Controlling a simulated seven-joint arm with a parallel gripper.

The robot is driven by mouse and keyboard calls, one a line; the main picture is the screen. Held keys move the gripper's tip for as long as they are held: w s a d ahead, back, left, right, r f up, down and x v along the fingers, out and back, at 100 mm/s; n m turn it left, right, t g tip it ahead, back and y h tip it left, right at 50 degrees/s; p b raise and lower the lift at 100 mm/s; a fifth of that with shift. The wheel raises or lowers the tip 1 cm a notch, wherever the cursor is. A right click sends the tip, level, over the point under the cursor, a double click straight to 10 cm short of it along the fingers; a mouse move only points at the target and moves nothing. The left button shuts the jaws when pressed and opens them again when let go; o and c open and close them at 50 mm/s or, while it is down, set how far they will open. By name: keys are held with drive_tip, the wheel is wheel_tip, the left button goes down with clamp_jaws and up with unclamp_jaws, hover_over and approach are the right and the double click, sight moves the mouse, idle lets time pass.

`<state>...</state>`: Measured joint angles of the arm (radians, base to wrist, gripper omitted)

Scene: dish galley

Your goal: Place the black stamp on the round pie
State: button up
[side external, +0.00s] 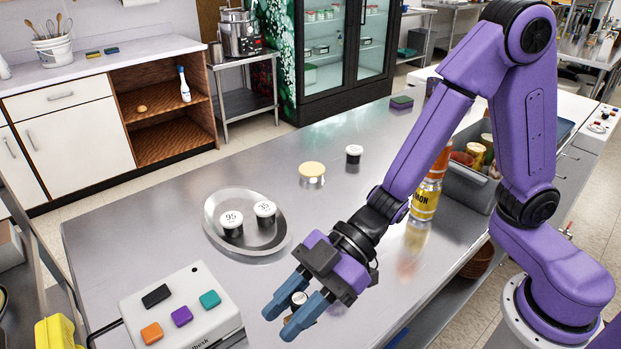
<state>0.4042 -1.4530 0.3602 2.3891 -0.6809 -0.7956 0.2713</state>
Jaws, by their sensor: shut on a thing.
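My gripper (281,322) is low over the front of the steel counter. It is shut on a small round thing with a white top (299,299). It looks like the black stamp, but the fingers hide most of its body. The round pie (312,169) looks to be the low round thing with a pale yellow top and silvery side, standing farther back on the counter. My gripper is well apart from it. Similar black pieces with white tops stand elsewhere: two, marked 95 (232,229) and 35 (265,218), and one (354,160) right of the pie.
A round metal tray (250,246) holds the two marked pieces. A white box (193,337) with coloured buttons lies at front left. A yellow-labelled bottle (425,200) and a grey bin (466,185) stand on the right. Bare counter lies between my gripper and the pie.

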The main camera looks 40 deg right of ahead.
wheel_tip(320, 180, up, 7)
drive_tip(key=w+d+m+t+h, duration=0.1)
drive_tip(key=w+d+m+t, duration=0.3)
drive_tip(key=w+d, duration=0.45)
drive_tip(key=w+d+m+t+h, duration=0.2)
drive_tip(key=w+d+m+t, duration=0.3)
drive_tip(key=w, duration=0.6)
drive_tip(key=w+d+m+t+h, duration=0.2)
drive_tip(key=w+d+m+h, duration=0.2)
drive_tip(key=d, duration=0.9)
drive_tip(key=w+d+m+t+h, duration=0.2)
drive_tip(key=w+d+m+h, duration=0.15)
drive_tip(key=d, duration=0.85)
hover_over(315, 170)
drive_tip(key=f, duration=1.4)
drive_tip(key=shift+s+a+f, duration=0.15)
drive_tip(key=shift+s, duration=0.15)
drive_tip(key=shift+w+f, duration=0.15)
drive_tip(key=shift+f, duration=0.05)
drive_tip(key=shift+w+f, duration=0.1)
drive_tip(key=shift+f, duration=1.5)
drive_tip(key=shift+f, duration=0.15)
